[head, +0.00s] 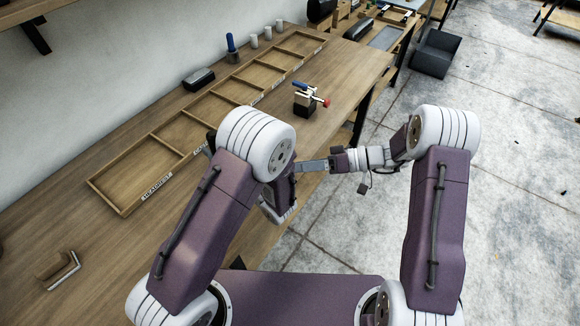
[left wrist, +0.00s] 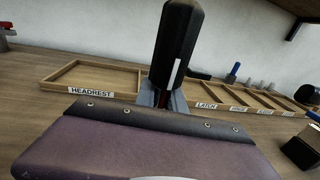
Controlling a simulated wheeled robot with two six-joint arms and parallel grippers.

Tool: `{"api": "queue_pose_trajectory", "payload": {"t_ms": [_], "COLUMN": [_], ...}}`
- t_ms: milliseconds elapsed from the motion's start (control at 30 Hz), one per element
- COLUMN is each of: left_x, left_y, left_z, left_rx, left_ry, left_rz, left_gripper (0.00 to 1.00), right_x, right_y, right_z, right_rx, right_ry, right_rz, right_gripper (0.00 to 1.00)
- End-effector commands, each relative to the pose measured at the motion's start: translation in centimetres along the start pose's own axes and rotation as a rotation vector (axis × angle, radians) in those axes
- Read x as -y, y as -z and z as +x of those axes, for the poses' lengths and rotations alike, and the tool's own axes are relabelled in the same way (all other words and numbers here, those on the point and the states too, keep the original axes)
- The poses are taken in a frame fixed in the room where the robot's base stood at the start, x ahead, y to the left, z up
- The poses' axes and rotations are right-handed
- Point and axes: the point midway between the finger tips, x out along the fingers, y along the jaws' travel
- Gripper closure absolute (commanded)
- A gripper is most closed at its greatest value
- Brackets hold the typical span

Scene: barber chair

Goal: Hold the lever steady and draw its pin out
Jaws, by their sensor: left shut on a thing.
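I cannot make out the pin.
A long wooden tray (head: 150,146) with labelled compartments lies along the wall side of the workbench. A dark block with a blue-handled, red-tipped clamp (head: 306,100) stands beyond my grippers. Bare bench lies between.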

Motion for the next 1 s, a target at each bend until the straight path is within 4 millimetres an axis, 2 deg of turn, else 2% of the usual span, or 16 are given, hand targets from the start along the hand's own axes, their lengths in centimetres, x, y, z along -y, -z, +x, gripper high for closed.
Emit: {"api": "queue_pose_trajectory", "payload": {"t_ms": [267,300,400,667,767,867,1000], "left_x": [0.0,0.0,0.0,0.0,0.1,0.2,0.3], "left_y": [0.1,0.1,0.1,0.0,0.0,0.0,0.0], "left_z": [0.0,0.0,0.0,0.0,-0.6,-2.5,-6.3], "left_rx": [-0.002,-0.002,-0.001,-0.001,-0.001,-0.001,-0.001], "left_ry": [0.001,0.001,0.001,0.0,0.004,0.008,0.011], "left_rz": [0.0,0.0,0.0,0.0,0.0,0.001,0.0], "left_gripper": [1.0,0.83,0.6,0.6,0.6,0.6,0.6], "right_x": [0.0,0.0,0.0,0.0,0.0,0.0,0.0], "right_y": [0.0,0.0,0.0,0.0,0.0,0.0,0.0], "right_z": [0.0,0.0,0.0,0.0,0.0,0.0,0.0], "right_rx": [0.0,0.0,0.0,0.0,0.0,0.0,0.0], "right_ry": [0.0,0.0,0.0,0.001,0.0,0.0,0.0], "right_rz": [-0.001,-0.001,-0.001,-0.001,-0.001,-0.001,-0.001], "right_gripper": [0.52,0.52,0.52,0.52,0.52,0.52,0.52]}}
